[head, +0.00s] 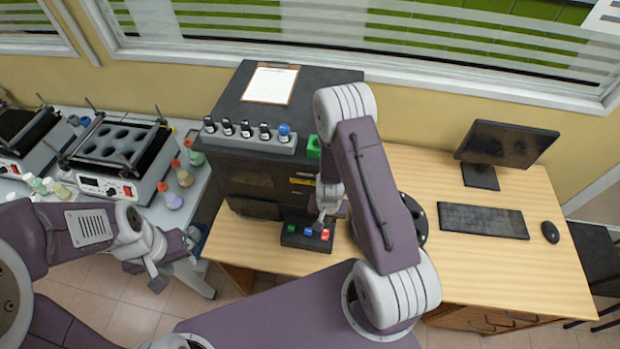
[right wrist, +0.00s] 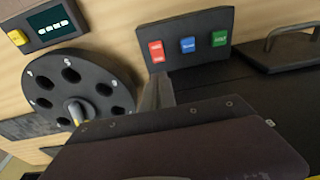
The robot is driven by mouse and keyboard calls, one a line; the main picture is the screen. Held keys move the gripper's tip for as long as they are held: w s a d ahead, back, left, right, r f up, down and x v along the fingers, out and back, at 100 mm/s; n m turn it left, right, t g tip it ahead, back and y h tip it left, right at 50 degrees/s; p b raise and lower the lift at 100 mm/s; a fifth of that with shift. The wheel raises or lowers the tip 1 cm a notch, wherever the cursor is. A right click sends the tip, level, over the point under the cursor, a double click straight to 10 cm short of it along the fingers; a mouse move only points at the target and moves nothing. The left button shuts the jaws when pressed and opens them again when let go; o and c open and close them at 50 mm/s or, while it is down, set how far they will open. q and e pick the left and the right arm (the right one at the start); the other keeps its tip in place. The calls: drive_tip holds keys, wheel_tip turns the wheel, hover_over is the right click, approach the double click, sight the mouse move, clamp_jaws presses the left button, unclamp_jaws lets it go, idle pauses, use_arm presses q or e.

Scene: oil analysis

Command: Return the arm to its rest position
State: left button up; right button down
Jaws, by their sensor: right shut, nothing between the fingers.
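My right arm reaches over the wooden desk from the lower middle of the head view. My right gripper (head: 322,222) is shut and empty, just above the black button box (head: 292,240), near its red button (head: 326,234). I cannot tell whether it touches the box. In the right wrist view the box (right wrist: 172,53) shows red, blue and green buttons, with a gripper finger (right wrist: 158,92) close to its edge. My left gripper (head: 156,280) hangs at the left, past the desk's left edge; its jaw opening is unclear.
A black analyser (head: 258,184) stands behind the button box, with a row of small bottles and a clipboard on top. A round holed carousel (right wrist: 115,88) is partly hidden by my arm in the head view. Monitor (head: 508,145), keyboard (head: 483,221) and mouse (head: 550,232) occupy the right.

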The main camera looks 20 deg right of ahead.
drive_tip(key=s+a+r+n+b, duration=0.2)
drive_tip(key=s+r+n+b, duration=0.1)
drive_tip(key=r, duration=0.4)
drive_tip(key=s+a+r+n+y+b, duration=0.1)
drive_tip(key=s+a+r+n+b, duration=0.1)
drive_tip(key=s+r, duration=0.3)
wheel_tip(320, 180, up, 2)
drive_tip(key=shift+s+a+r+n+b, duration=0.2)
drive_tip(key=shift+a+n+b, duration=0.15)
drive_tip(key=shift+n+b, duration=0.4)
drive_tip(key=shift+w, duration=0.1)
